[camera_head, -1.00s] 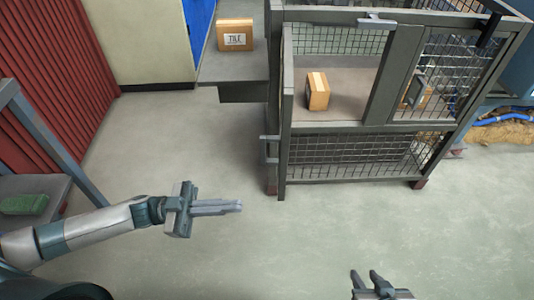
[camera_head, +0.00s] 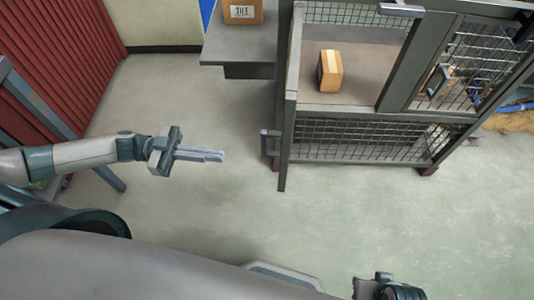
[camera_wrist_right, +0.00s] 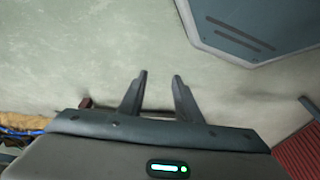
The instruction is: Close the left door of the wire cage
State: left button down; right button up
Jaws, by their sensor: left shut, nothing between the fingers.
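The wire cage (camera_head: 360,118) stands at the upper right, with a grey frame and mesh panels. Its left door (camera_head: 286,120) seems to stand swung out toward me, nearly edge-on, with a grey handle (camera_head: 270,143) on its left side. The upper left opening of the cage is uncovered. My left gripper (camera_head: 222,156) is shut and empty, left of the door and apart from it, over the floor. My right gripper (camera_wrist_right: 160,75) is open, with nothing between its fingers; in the head view only its wrist shows at the bottom edge.
A cardboard box (camera_head: 330,71) sits inside the cage; another shows behind the right mesh. A labelled box (camera_head: 243,11) stands on a grey table (camera_head: 225,45) left of the cage. A red corrugated wall (camera_head: 55,70) is at the left. The floor between is clear.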

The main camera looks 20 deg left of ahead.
pick_arm(q)
jog(key=shift+d, duration=0.1)
